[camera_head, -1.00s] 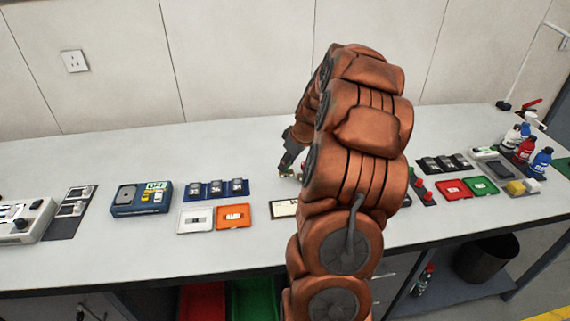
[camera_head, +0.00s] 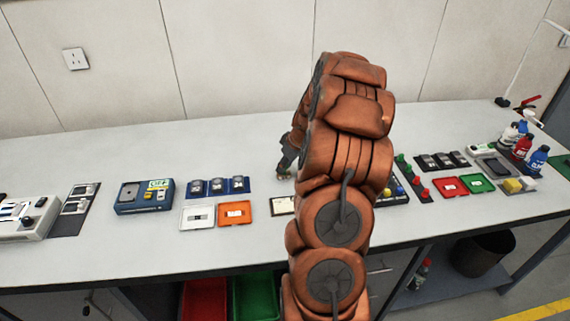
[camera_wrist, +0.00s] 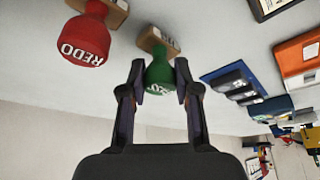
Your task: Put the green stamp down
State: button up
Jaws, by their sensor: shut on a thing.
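My gripper (camera_wrist: 160,75) is shut on the green stamp (camera_wrist: 158,71), with one finger on each side of its round green handle. The stamp's wooden base (camera_wrist: 156,41) shows beyond the handle in the wrist view. I cannot tell whether the base touches the table. A red stamp (camera_wrist: 84,38) marked REDO, also with a wooden base, is beside it, apart from my fingers. In the head view my gripper (camera_head: 285,166) is low over the bench, left of my arm, and the stamp is too small there to make out clearly.
A framed card (camera_head: 282,206) lies in front of my gripper. A blue rack (camera_head: 218,194) of dark stamps, a white pad (camera_head: 197,226) and an orange pad (camera_head: 235,221) are to the left. Bare bench (camera_head: 235,150) lies behind. My arm hides part of the bench.

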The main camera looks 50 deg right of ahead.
jog(key=shift+f, duration=0.2)
jog(key=o, duration=0.9)
jog(key=shift+r, duration=0.1)
jog(key=shift+r, duration=0.15)
jog(key=b+v, duration=0.3)
jog(key=v, duration=0.9)
